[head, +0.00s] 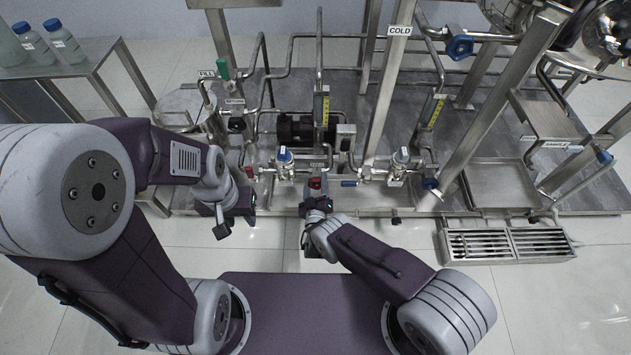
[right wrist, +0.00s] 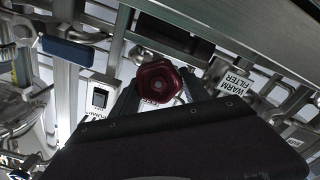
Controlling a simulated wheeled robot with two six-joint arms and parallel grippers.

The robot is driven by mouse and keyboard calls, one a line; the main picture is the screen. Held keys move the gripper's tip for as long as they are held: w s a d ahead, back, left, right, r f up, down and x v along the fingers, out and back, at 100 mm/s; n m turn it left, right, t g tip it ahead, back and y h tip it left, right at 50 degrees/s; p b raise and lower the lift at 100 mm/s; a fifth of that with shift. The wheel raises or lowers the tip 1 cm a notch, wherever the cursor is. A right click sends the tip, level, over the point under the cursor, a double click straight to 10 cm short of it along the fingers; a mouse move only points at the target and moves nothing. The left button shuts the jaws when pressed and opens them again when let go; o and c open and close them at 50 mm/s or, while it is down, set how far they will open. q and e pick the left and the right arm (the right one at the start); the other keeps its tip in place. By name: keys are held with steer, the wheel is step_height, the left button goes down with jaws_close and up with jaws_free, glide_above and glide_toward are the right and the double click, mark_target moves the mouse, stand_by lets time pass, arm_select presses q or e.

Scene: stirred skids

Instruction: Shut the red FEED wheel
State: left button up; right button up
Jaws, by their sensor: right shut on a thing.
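The red wheel (head: 315,183) is at the front edge of the skid, near the middle of the head view. In the right wrist view the dark red, lobed wheel (right wrist: 158,82) is seen face on, with a mostly hidden label below it. My right gripper (head: 316,198) is at this wheel and shut on it; its dark body covers the lower part of the right wrist view. My left gripper (head: 236,208) hangs in front of the skid, left of the wheel. Its finger gap is not clear.
Another red handle (head: 250,172) is close behind my left gripper. Blue-handled valves (head: 285,156) and pipes stand behind the wheel. A rocker switch (right wrist: 100,97) and a WARM FILTER label (right wrist: 235,82) flank it. A floor grate (head: 508,244) lies at right. The front floor is clear.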

steer(key=shift+m, duration=0.4)
steer(key=o, duration=1.4)
steer(key=shift+c, duration=0.2)
